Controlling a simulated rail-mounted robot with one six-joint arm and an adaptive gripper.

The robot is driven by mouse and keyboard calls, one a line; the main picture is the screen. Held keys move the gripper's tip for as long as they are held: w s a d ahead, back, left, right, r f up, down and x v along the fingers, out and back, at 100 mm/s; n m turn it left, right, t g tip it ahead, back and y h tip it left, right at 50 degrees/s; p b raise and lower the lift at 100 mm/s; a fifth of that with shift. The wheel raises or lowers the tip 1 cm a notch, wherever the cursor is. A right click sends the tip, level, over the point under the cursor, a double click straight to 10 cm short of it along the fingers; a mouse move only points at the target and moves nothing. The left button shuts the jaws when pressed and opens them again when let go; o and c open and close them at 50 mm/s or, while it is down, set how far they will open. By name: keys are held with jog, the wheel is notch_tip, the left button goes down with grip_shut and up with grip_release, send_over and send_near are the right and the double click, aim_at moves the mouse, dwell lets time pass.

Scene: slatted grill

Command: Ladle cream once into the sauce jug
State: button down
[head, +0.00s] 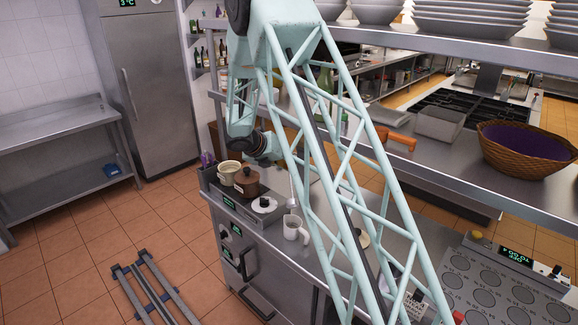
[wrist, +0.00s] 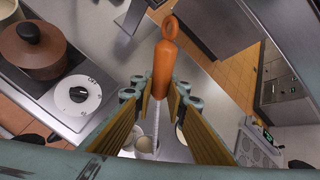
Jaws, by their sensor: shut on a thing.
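In the wrist view my gripper (wrist: 158,108) is shut on the ladle (wrist: 163,62), with its orange ringed handle between the wood-coloured pads. The thin shaft points down towards the pale sauce jug (wrist: 146,146), partly hidden by the gripper. In the head view the ladle's metal lower part (head: 292,190) hangs upright above or at the white sauce jug (head: 292,227), which stands on the steel counter. I cannot tell whether the ladle's bowl is inside the jug or what it holds. A cream-coloured pot (head: 229,172) stands at the counter's left; its contents are not clear.
A brown lidded pot (head: 247,183) stands beside the cream-coloured pot. A white disc with a black knob (head: 264,205) lies between the pots and the jug. A wicker basket (head: 525,148) and stacked plates (head: 470,22) are on the shelves at right. My lattice arm hides part of the counter.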

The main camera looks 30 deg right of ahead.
jog(key=shift+w+d+f+n+g+y, duration=0.2)
jog(key=shift+w+f+g, duration=0.2)
jog(key=shift+w+f, duration=0.2)
jog(key=shift+w+d+f+n+g+y, duration=0.2)
jog(key=shift+w+f+g, duration=0.25)
jog(key=shift+w, duration=0.2)
jog(key=shift+w+d+f+n+g+y, duration=0.2)
jog(key=shift+w+f+g, duration=0.3)
jog(key=shift+f, duration=0.25)
jog(key=shift+w+d+f+n+g+y, duration=0.1)
jog(key=shift+w+d+f+g, duration=0.05)
jog(key=shift+w+f+g, duration=0.45)
jog(key=shift+f, duration=0.15)
